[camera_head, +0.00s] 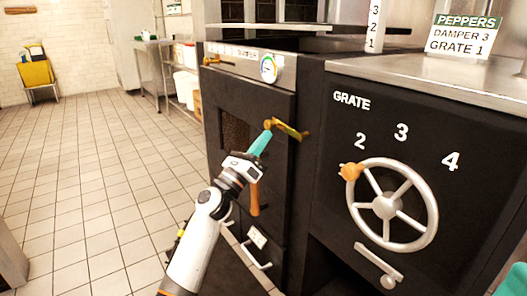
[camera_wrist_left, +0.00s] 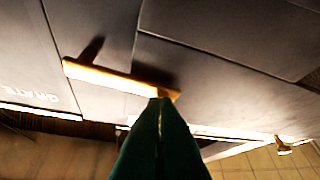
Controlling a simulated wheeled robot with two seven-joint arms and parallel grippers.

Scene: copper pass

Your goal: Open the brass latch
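The brass latch (camera_head: 291,130) is a short bar on the right edge of the black oven door (camera_head: 222,104). It tilts down to the right in the head view. In the left wrist view the latch (camera_wrist_left: 110,76) runs across the upper middle. My left gripper (camera_head: 265,132) has teal fingers, which look shut in the left wrist view (camera_wrist_left: 161,103). Their tips overlap the latch near one end; I cannot tell whether they grip it or only touch it. A teal tip at the bottom right corner seems to be my right gripper (camera_head: 512,281), mostly out of view.
A spoked wheel (camera_head: 386,207) with an orange knob stands right of the door, under GRATE numbers. An orange-brown handle (camera_head: 254,198) hangs below the latch. A lower drawer handle (camera_head: 258,262) and a dial gauge (camera_head: 268,68) are nearby.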

